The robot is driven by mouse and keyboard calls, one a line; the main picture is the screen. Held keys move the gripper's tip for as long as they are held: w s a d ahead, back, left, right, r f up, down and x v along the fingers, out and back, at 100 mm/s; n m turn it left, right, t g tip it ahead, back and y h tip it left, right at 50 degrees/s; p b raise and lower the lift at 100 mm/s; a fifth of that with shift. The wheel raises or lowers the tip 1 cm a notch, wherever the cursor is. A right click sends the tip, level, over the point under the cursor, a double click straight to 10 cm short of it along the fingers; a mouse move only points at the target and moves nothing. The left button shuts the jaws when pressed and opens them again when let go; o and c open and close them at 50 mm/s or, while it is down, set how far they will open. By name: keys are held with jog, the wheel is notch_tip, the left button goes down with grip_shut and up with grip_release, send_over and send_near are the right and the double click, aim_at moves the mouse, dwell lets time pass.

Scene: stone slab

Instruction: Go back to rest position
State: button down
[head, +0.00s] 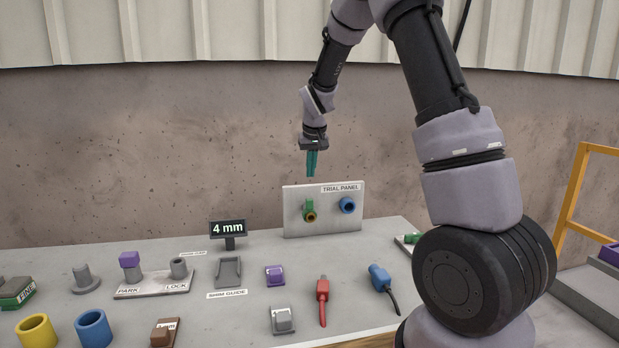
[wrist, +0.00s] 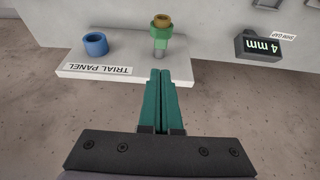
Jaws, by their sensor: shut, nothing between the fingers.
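My gripper (head: 311,163) has teal fingers and hangs in the air above and slightly behind the top edge of the trial panel, as far as the head view shows. In the wrist view my gripper (wrist: 160,75) has its two fingers together, with nothing between them. The trial panel (head: 335,224) is an upright white board at the back of the slab. It carries a green fitting (head: 310,210) on the left and a blue ring (head: 347,205) on the right. Both also show in the wrist view, the green fitting (wrist: 160,36) beyond my fingertips.
A 4 mm sign (head: 229,230) stands left of the panel. A yellow rail (head: 571,195) stands at right.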

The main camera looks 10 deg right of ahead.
jog(key=s+d+r+m+t+y, duration=0.1)
jog(key=s+d+r, duration=0.1)
jog(key=s+r, duration=0.6)
jog(key=s+d+r+m, duration=0.1)
jog(key=s+d+r, duration=0.1)
jog(key=s+r, duration=0.65)
jog(key=s+r+m+t+y, duration=0.1)
jog(key=s+m+t, duration=0.1)
jog(key=s, duration=1.6)
jog(key=shift+d+r, duration=0.2)
jog(key=shift+d, duration=0.05)
